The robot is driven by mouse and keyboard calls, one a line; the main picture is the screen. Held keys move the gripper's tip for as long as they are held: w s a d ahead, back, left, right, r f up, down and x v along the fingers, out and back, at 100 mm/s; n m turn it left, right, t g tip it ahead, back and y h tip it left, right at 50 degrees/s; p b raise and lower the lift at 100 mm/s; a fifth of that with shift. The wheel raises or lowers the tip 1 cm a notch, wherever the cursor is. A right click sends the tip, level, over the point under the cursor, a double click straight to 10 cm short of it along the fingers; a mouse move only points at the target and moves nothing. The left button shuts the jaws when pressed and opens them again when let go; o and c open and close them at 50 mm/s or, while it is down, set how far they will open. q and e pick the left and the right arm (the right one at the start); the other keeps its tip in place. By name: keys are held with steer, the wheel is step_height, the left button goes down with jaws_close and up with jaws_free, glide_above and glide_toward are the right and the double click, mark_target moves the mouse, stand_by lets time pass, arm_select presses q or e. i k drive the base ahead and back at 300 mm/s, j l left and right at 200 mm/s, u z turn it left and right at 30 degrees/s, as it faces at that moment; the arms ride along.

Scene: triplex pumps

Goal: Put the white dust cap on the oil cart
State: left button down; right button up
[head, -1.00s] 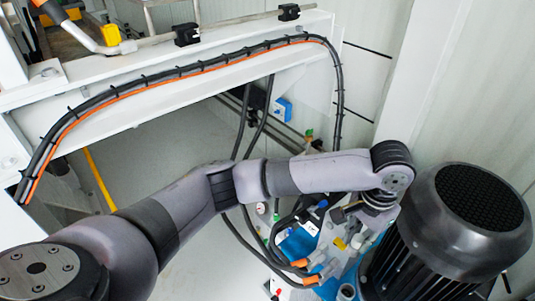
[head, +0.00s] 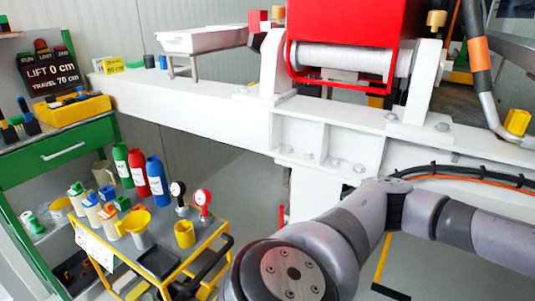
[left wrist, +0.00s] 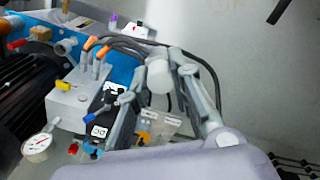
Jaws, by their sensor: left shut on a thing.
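In the left wrist view my left gripper (left wrist: 165,68) is shut on the white dust cap (left wrist: 158,76), which sits between its two fingertips. Cables and a blue pump block show behind it, and I cannot tell whether the cap is clear of them. In the head view my left arm runs off to the right, and its gripper is out of the picture. My right gripper is not in view.
A white beam (head: 210,115) with a red winch (head: 350,22) crosses the middle.

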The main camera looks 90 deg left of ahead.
mark_target(160, 230)
steer(key=k+j+u, duration=0.15)
steer(key=u, duration=0.3)
steer(key=k+j+u, duration=0.1)
steer(key=j+u, duration=0.3)
steer(key=k+j+u, duration=0.1)
steer(key=u, duration=0.35)
steer(key=j+u, duration=0.6)
steer(key=j, duration=0.95)
